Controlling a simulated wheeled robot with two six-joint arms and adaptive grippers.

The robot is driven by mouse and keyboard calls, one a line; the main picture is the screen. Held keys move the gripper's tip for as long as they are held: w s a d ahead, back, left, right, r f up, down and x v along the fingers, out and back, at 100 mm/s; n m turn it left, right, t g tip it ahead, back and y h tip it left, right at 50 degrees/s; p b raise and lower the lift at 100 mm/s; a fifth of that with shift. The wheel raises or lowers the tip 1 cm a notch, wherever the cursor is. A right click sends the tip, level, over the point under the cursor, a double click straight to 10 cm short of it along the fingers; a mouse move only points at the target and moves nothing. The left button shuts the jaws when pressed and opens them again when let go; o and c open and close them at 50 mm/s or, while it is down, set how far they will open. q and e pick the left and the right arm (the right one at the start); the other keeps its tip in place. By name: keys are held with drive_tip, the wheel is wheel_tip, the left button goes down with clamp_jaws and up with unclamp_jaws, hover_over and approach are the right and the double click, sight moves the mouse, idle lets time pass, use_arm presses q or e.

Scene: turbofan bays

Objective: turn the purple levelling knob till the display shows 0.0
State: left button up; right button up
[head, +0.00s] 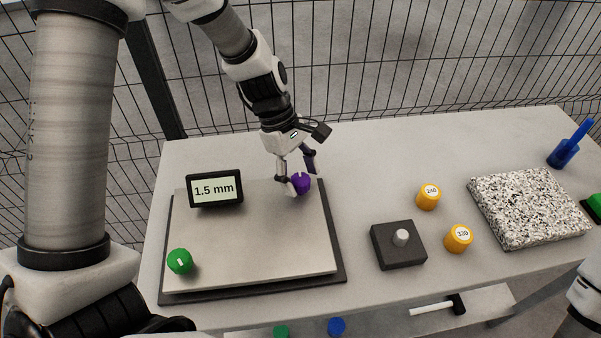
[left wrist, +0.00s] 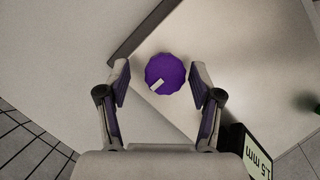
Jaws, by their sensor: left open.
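The purple levelling knob (head: 300,183) sits at the far right corner of the grey levelling plate (head: 255,245). In the left wrist view the knob (left wrist: 165,74) is round and ridged with a white mark. My left gripper (head: 299,178) is open around the knob; its two fingers (left wrist: 159,85) stand on either side with gaps between them and the knob. The display (head: 215,189) on the plate's far left reads 1.5 mm. It also shows in part in the left wrist view (left wrist: 256,160). My right gripper is not in view.
A green knob (head: 180,262) sits at the plate's near left corner. To the right are a dark block with a grey peg (head: 398,246), orange weights marked 260 (head: 428,197) and 330 (head: 458,238), and a speckled slab (head: 528,208). A wire fence stands behind the table.

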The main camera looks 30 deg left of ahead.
use_arm(q)
drive_tip(key=shift+s+r, duration=0.15)
drive_tip(key=shift+s, duration=0.25)
drive_tip(key=c, duration=0.9)
drive_tip(key=shift+c, duration=1.1)
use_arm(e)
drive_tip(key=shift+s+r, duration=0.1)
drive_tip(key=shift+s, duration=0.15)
use_arm(q)
drive_tip(key=shift+m+p, duration=0.3)
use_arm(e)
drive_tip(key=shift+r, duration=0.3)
